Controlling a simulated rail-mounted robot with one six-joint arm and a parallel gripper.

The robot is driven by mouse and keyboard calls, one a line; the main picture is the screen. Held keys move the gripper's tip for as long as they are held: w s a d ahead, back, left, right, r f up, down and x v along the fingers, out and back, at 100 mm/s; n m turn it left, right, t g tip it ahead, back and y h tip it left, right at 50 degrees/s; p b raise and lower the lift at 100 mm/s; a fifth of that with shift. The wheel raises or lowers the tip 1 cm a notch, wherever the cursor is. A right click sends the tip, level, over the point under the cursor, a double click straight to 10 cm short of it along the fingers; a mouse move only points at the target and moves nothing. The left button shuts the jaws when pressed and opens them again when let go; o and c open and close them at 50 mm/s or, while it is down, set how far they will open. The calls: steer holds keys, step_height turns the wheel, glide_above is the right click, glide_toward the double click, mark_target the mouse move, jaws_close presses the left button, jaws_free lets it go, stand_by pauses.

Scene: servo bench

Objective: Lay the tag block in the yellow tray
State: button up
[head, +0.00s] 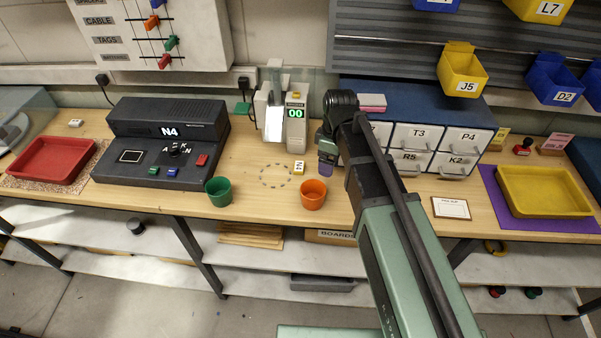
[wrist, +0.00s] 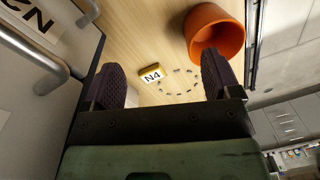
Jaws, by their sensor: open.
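The tag block (head: 299,168) is a small yellow block with a white face. It lies on the bench left of my gripper (head: 327,166). In the wrist view the tag block (wrist: 152,73) reads N4 and shows beyond and between my two dark fingertips (wrist: 160,78), clear of both. My gripper is open and empty, above the bench in front of the drawer cabinet. The yellow tray (head: 512,206) sits on a purple mat at the right end of the bench. Its visible inside is empty.
An orange cup (head: 313,195) stands close to the block, and a green cup (head: 219,192) is farther left. A dashed ring (head: 263,183) marks the bench beside the block. The drawer cabinet (head: 415,150) stands between the block and tray. A red tray (head: 68,142) is far left.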

steer(key=w+a+r+n+y, duration=0.1)
steer(key=w+a+r+n, duration=0.15)
steer(key=w+a, duration=0.5)
steer(key=b, duration=0.5)
glide_above(299, 166)
steer(key=d, duration=0.1)
steer(key=shift+n+t, duration=0.3)
steer(key=shift+n, duration=0.15)
step_height(299, 166, down, 6)
steer(key=shift+w+f, duration=0.15)
steer(key=shift+f, duration=0.05)
steer(key=f+b, duration=0.3)
steer(key=f, duration=0.1)
steer(key=a+f+b, duration=0.1)
steer(key=b, duration=0.1)
steer(key=shift+f+b, duration=0.35)
steer(key=shift+f, duration=0.05)
steer(key=shift+r, duration=0.25)
steer(key=c, duration=1.1)
step_height(299, 166, up, 20)
steer(key=p, duration=2)
steer(key=shift+p, duration=0.3)
